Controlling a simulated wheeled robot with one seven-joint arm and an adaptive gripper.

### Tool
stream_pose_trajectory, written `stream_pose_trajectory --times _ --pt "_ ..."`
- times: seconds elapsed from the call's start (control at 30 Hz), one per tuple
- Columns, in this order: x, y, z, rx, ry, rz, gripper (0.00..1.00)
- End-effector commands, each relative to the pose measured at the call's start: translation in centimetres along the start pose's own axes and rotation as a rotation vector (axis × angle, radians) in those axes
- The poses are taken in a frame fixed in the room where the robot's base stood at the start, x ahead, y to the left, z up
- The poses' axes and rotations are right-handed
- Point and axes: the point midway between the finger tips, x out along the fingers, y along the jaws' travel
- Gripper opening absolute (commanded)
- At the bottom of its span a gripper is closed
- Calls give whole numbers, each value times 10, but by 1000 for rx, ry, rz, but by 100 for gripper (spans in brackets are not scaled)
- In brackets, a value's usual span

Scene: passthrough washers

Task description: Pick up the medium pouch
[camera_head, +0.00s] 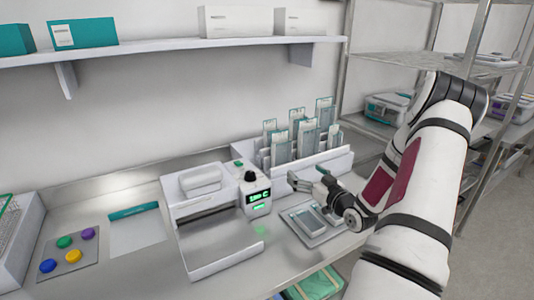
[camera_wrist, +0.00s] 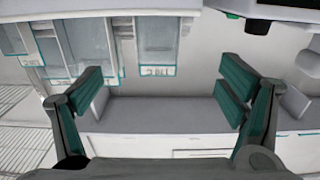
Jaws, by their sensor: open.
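Several clear pouches with teal edges stand upright in a white rack (camera_head: 335,158) at the back of the counter. They differ in height, and I cannot tell for sure which is the medium pouch. My gripper (camera_head: 308,180) is open and empty in front of the rack, apart from the pouches. In the wrist view the fingers of my gripper (camera_wrist: 160,90) are spread wide, with the bare white rack front (camera_wrist: 170,112) between them. One pouch (camera_wrist: 157,40) hangs into view beyond the gap, and others (camera_wrist: 88,42) overlap at the left. Their labels are too small to read.
A white sealing machine (camera_head: 215,225) with a green display stands left of my gripper. A grey tray (camera_head: 338,236) with a flat pouch lies below it. Coloured buttons (camera_head: 73,256) are at the left. A wire shelf (camera_head: 385,62) stands at the right. An open teal-edged bin (camera_head: 318,284) is in front.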

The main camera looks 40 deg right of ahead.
Motion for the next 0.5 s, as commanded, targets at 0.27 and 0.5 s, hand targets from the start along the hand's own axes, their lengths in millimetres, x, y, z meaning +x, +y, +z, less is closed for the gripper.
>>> stream_pose_trajectory --times 0.27,0.5 --pt "46 0 0 0 4 -2 88" --pt "79 0 0 0 2 -1 88"
